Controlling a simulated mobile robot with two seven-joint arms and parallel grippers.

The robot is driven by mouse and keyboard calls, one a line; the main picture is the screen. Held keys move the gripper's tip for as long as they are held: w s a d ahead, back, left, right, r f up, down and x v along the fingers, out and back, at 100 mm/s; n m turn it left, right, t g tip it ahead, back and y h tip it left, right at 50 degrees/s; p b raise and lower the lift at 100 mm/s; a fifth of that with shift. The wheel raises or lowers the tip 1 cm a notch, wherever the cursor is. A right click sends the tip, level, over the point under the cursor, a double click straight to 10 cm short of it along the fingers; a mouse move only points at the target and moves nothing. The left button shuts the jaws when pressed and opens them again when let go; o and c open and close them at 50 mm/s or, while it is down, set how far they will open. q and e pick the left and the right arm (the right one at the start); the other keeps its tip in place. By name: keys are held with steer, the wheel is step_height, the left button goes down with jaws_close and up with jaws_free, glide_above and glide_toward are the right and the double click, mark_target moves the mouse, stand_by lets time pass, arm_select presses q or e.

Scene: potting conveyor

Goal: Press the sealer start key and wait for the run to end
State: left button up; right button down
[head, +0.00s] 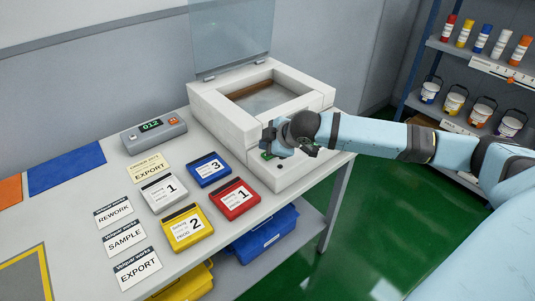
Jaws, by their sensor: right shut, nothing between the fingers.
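The sealer (210,108) is a white box at the back right of the table, with its clear lid (232,35) standing open. A framed opening on its top shows a brown strip and a grey inside. My left gripper is not in view.
A grey device (154,136) with a green display reading 012 stands left of the sealer. White, blue (210,169), red (232,199) and yellow (187,228) cartridges lie in front. Label cards, including EXPORT (137,268), lie at left. Shelves (470,57) with bottles and pails stand at right.

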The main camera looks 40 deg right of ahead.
steer(key=shift+f, duration=0.15)
stand_by(0.8)
steer(key=shift+f+p, duration=0.15)
steer(key=shift+p, duration=0.15)
steer(key=shift+f, duration=0.1)
steer(key=shift+f, duration=0.45)
stand_by(0.4)
steer(key=shift+r, duration=0.1)
steer(key=shift+r+p, duration=0.75)
steer(key=shift+p, duration=0.5)
